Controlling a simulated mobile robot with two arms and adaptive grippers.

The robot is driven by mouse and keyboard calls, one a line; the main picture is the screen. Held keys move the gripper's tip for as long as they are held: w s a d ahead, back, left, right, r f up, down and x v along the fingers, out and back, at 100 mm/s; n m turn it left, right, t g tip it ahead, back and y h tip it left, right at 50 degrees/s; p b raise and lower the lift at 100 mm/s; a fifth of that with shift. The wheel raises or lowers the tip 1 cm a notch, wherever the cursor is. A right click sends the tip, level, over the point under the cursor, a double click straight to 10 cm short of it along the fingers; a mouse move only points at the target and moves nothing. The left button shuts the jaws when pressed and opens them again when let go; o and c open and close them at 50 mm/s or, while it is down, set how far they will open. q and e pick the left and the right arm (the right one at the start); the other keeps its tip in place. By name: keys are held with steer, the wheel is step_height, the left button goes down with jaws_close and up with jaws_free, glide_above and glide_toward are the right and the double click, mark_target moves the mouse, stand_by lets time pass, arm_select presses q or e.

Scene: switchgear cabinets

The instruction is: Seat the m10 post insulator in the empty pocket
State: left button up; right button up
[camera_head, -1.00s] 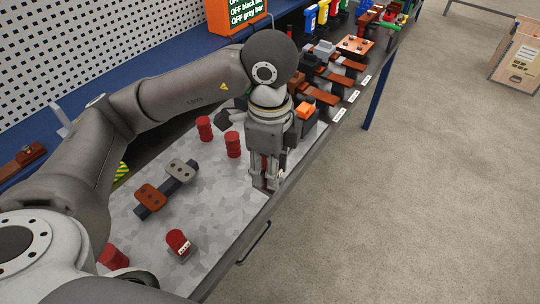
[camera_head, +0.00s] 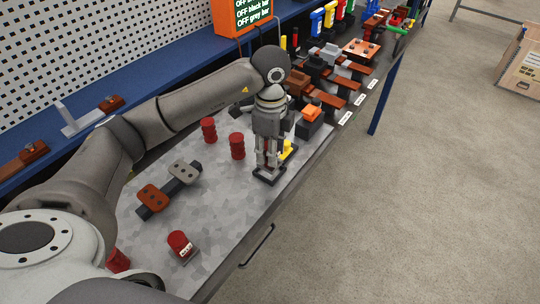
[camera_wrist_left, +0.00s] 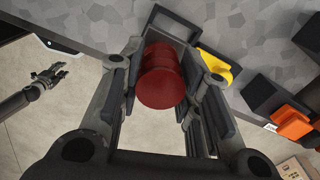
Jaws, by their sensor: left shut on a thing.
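My left gripper (camera_head: 268,172) is shut on a red post insulator (camera_wrist_left: 162,76), a ribbed cylinder between its fingers in the left wrist view. In the head view the fingers mostly hide it. The fingertips are above a black square frame (camera_head: 268,180) near the bench's front edge; part of this frame also shows beyond the insulator in the wrist view (camera_wrist_left: 153,17). I cannot tell whether the insulator touches it. My right gripper (camera_wrist_left: 50,76) shows small at the left of the wrist view, its fingers apart and empty.
A yellow piece (camera_head: 287,149) is beside the frame. An orange-topped block (camera_head: 312,113) is right.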

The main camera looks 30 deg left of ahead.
arm_select(q)
steer(key=shift+w+f, duration=0.15)
steer(key=f, duration=0.1)
steer(key=f+p, duration=0.1)
steer(key=f, duration=0.1)
steer(key=shift+w+a+p, duration=0.25)
steer(key=shift+p, duration=0.1)
steer(key=shift+f, duration=0.4)
arm_select(e)
steer(key=shift+d+r, duration=0.65)
steer(key=shift+r, duration=0.2)
arm_select(q)
steer(key=shift+f, duration=0.2)
steer(key=o, duration=1.2)
steer(key=shift+c, duration=0.2)
arm_select(e)
steer(key=shift+a+f, duration=0.1)
